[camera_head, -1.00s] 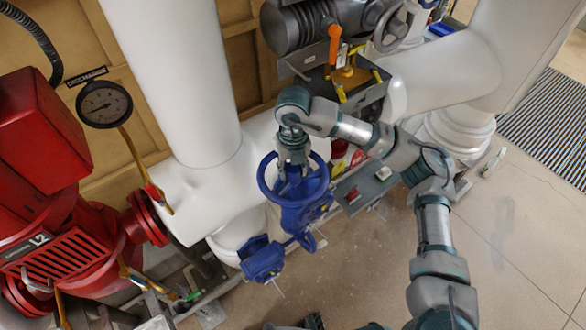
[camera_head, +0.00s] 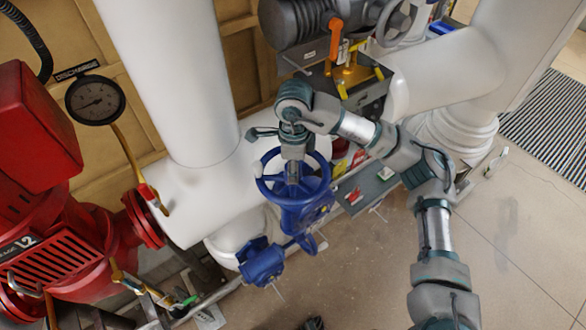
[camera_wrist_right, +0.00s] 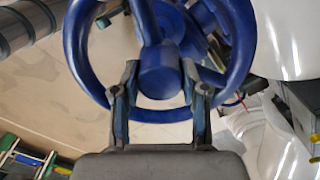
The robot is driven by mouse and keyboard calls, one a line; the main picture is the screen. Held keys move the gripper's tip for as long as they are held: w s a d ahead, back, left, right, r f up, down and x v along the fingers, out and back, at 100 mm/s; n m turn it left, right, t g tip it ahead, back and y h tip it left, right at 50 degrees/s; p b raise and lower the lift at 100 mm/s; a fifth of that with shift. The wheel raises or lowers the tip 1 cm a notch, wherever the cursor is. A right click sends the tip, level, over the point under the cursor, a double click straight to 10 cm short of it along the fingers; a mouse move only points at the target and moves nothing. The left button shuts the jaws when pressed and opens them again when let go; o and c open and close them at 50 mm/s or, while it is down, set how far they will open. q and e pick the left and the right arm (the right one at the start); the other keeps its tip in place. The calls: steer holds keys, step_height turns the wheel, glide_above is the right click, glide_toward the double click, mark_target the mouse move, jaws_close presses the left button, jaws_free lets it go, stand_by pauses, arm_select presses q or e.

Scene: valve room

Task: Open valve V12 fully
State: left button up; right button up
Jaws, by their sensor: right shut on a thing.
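The blue valve handwheel (camera_head: 325,178) sits on a blue valve body (camera_head: 302,216) beside the white pipe; no valve tag is readable. My right gripper (camera_head: 293,165) reaches down over the wheel from above, at its hub. In the right wrist view, the handwheel (camera_wrist_right: 236,75) fills the upper middle, with its round hub (camera_wrist_right: 159,70) near the centre. There my right gripper (camera_wrist_right: 158,88) has one finger on each side of the hub, across the near rim, and is shut on the handwheel. My left gripper does not show clearly.
A red machine (camera_head: 70,225) with a pressure gauge (camera_head: 95,101) stands at left. A thick white pipe (camera_head: 175,80) rises behind the wheel. A blue actuator-like part (camera_head: 262,262) sits below it. Grey equipment with an orange lever (camera_head: 336,40) stands behind.

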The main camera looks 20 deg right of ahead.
steer(key=shift+s+f+n, duration=0.1)
steer(key=shift+f+n, duration=0.35)
steer(key=shift+n, duration=0.45)
steer(key=n+b, duration=0.1)
steer(key=n, duration=0.4)
steer(key=shift+a+f+n, duration=0.1)
steer(key=shift+n, duration=0.3)
steer(key=shift+n+b, duration=0.3)
steer(key=shift+n, duration=0.9)
steer(key=n, duration=0.2)
steer(key=shift+n, duration=0.4)
steer(key=n, duration=0.6)
steer(key=shift+b, duration=0.3)
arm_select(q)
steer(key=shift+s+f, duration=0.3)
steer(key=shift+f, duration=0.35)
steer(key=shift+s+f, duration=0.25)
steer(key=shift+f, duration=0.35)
arm_select(e)
steer(key=o, duration=1.3)
steer(key=shift+c, duration=0.2)
steer(key=shift+r, duration=0.25)
